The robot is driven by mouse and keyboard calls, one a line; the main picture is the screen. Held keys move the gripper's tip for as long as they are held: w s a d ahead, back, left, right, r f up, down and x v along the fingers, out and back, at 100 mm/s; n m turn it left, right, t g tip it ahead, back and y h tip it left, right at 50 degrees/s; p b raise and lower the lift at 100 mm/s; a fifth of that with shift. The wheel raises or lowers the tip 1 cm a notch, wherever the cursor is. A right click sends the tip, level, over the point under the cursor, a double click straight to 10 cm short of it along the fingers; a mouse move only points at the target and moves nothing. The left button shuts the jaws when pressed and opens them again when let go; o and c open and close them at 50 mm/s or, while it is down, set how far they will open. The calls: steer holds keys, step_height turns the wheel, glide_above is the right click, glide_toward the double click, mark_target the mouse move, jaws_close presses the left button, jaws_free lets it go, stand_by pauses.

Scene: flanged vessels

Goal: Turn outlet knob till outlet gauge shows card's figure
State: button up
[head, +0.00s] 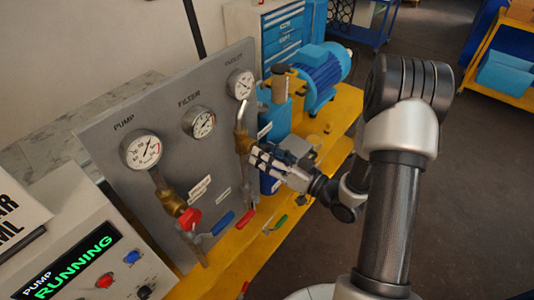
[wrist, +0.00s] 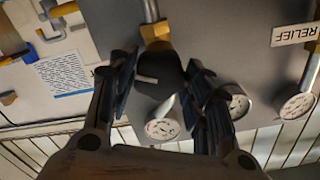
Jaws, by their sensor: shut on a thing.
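The outlet gauge (head: 240,84) sits at the upper right of the grey panel, under the word OUTLET; its dial is too small to read. A bent pipe runs from near it down to a brass valve (head: 243,141). My gripper (head: 262,158) is at this valve and hides its knob in the head view. In the wrist view my gripper (wrist: 160,76) has its fingers on both sides of the black outlet knob (wrist: 158,68), which carries a pale mark, and is shut on it. A white card (head: 18,212) is cut off at the left edge; no figure shows.
Blue (head: 222,223), red and green lever handles stick out below. A control box (head: 85,265) reads PUMP RUNNING. A blue pump motor (head: 320,65) stands behind.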

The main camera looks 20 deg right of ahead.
stand_by(0.4)
steer(key=o, duration=1.1)
steer(key=shift+c, duration=0.2)
steer(key=v, duration=1.2)
